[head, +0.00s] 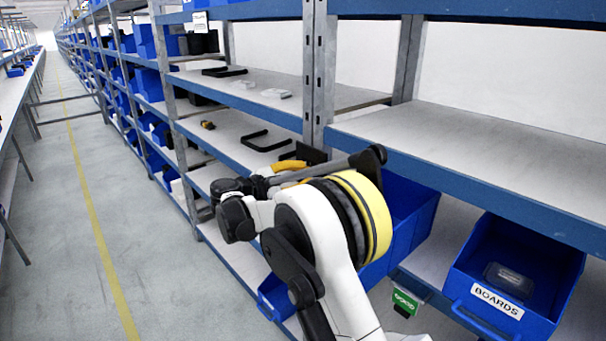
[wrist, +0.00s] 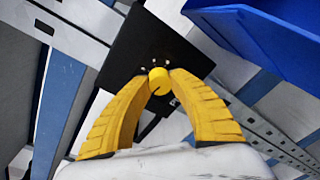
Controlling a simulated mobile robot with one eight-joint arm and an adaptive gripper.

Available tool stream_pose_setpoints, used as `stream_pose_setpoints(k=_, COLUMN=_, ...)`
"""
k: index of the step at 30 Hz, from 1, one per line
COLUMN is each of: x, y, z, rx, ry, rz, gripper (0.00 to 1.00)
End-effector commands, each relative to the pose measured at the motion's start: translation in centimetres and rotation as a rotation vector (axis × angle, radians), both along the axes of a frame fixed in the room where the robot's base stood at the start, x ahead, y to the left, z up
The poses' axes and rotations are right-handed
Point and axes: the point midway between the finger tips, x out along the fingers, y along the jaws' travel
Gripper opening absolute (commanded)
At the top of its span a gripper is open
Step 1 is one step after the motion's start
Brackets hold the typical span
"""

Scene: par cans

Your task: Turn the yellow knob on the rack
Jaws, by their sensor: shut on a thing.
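The yellow knob (wrist: 158,82) sits on a black box (wrist: 150,45) in the wrist view. A dark mark runs across the knob's face. My gripper (wrist: 157,85) has its two yellow fingers closed on the knob from both sides, with the fingertips at its edges. In the head view, my gripper (head: 290,166) shows only as a bit of yellow finger beside the black box (head: 312,154) at the rack post. The knob is hidden there.
A blue bin labelled BOARDS (head: 520,275) stands on the lower right shelf. A black handle-shaped part (head: 265,142) lies on the middle shelf. A blue bin (wrist: 265,45) is close by at upper right in the wrist view. The aisle (head: 75,220) at left is clear.

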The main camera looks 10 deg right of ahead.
Motion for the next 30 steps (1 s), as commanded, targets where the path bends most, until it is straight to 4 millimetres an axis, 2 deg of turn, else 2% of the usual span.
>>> stream_pose_setpoints(k=13, x=0.1, y=0.0, z=0.2, rx=-0.009, ry=0.008, rz=0.000, gripper=0.00)
stream_pose_setpoints(k=14, x=0.1, y=0.0, z=0.2, rx=-0.009, ry=0.007, rz=0.001, gripper=0.28)
stream_pose_setpoints(k=16, x=0.1, y=0.0, z=0.2, rx=-0.009, ry=0.007, rz=0.001, gripper=0.50)
stream_pose_setpoints(k=26, x=0.0, y=0.2, z=0.1, rx=-0.006, ry=0.008, rz=0.001, gripper=0.51)
stream_pose_setpoints(k=30, x=-0.7, y=1.5, z=0.2, rx=-0.006, ry=0.008, rz=0.004, gripper=0.51)
